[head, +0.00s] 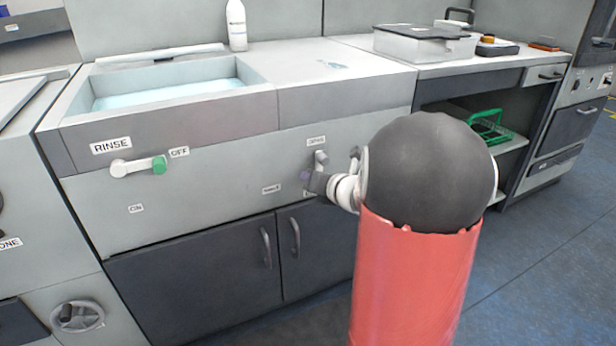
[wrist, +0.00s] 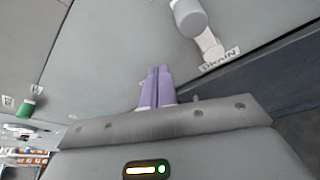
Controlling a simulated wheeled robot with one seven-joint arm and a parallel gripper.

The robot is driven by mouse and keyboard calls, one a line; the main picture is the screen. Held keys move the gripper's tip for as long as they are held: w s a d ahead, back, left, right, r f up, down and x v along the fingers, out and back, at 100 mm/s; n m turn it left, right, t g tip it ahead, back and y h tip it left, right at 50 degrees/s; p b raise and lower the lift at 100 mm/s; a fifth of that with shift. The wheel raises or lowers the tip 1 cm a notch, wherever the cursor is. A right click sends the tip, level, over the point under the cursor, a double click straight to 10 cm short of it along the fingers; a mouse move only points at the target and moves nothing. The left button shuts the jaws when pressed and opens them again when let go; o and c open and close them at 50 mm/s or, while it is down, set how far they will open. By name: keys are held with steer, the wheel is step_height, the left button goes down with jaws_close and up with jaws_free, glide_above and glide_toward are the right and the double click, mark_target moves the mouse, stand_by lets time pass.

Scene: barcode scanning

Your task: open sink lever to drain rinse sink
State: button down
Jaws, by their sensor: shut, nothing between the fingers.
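The grey sink front carries a grey drain lever (head: 321,160), partly hidden behind my gripper in the head view. In the wrist view the lever (wrist: 188,18) has a grey knob on a light stem, beside a DRAIN label (wrist: 221,59). My gripper (head: 305,175) is close to the lever in the head view. In the wrist view its purple fingers (wrist: 159,70) are together and empty, pointing at the panel, with the lever apart to their upper right. The rinse sink (head: 165,90) holds pale blue water.
A white lever with a green handle (head: 160,165) sits sideways by the RINSE and OFF labels. A white bottle (head: 236,25) stands behind the sink. Dark cabinet doors (head: 195,265) are below. A lidded clear box (head: 425,45) is on the right counter.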

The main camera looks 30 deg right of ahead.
steer(key=s+d, duration=0.2)
steer(key=s, duration=0.6)
steer(key=shift+d+r, duration=0.25)
steer(key=shift+r, duration=0.15)
steer(key=shift+s, duration=0.1)
steer(key=s+a+r+n+g+y, duration=0.1)
steer(key=s+a+n+g+y, duration=0.2)
steer(key=a+n, duration=0.7)
steer(key=s+a+n+g+y, duration=0.2)
steer(key=s+a+n+g, duration=0.25)
steer(key=a+n, duration=0.55)
steer(key=s+n+g+h, duration=0.1)
steer(key=s+n+h, duration=0.6)
steer(key=s+n, duration=0.5)
steer(key=n, duration=0.8)
steer(key=shift+s+r, duration=0.15)
steer(key=shift+r, duration=0.1)
